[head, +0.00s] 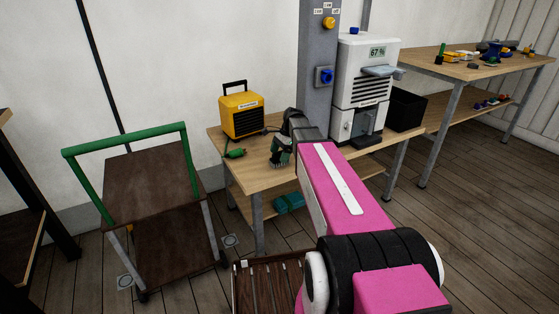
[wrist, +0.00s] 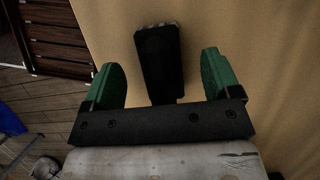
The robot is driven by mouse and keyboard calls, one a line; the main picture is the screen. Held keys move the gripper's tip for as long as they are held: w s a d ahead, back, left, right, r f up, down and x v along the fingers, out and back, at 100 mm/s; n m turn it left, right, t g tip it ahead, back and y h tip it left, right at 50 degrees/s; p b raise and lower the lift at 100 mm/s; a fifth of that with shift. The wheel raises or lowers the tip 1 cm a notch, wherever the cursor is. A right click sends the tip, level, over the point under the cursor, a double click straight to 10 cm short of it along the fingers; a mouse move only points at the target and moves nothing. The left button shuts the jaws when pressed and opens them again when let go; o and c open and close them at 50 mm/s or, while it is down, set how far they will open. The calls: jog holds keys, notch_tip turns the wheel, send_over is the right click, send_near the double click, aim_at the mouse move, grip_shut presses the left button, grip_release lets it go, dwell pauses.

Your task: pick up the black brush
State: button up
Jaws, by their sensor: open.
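The black brush (wrist: 158,62) lies on the wooden table top in the wrist view, with pale bristles showing at its far end. My gripper (wrist: 160,68) is open, with one green finger on each side of the brush and a gap to both. The near end of the brush is hidden behind the gripper's dark palm bar. In the head view my gripper (head: 281,152) is over the front of the small table, and I cannot make out the brush there. Whether the fingers are level with it is unclear.
A yellow heater (head: 241,115) and a green object on a cable (head: 234,153) stand left of my gripper on the table (head: 245,178). A grey post (head: 317,75), a white machine (head: 364,85) and a black bin (head: 405,108) are to the right. A green-handled cart (head: 150,190) stands left.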

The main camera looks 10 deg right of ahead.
aim_at(274, 154)
jog(key=shift+x, duration=0.9)
jog(key=c, duration=1.1)
jog(key=shift+r, duration=0.1)
jog(key=shift+r, duration=0.5)
jog(key=r, duration=0.3)
jog(key=shift+s+a+r, duration=0.35)
jog(key=shift+s+a, duration=0.05)
jog(key=s+a+r, duration=0.5)
jog(key=a+r, duration=0.1)
jog(key=a, duration=0.2)
jog(key=s+d+r+n+g, duration=0.1)
jog(key=d+n, duration=0.2)
jog(key=s+d+r+n+h, duration=0.1)
jog(key=s+d+n, duration=0.1)
jog(key=d+n, duration=0.1)
jog(key=s+d+r+n+g+h, duration=0.1)
jog(key=s+d+n, duration=0.1)
jog(key=d, duration=0.1)
jog(key=shift+d+n+g, duration=0.3)
jog(key=shift+n, duration=0.1)
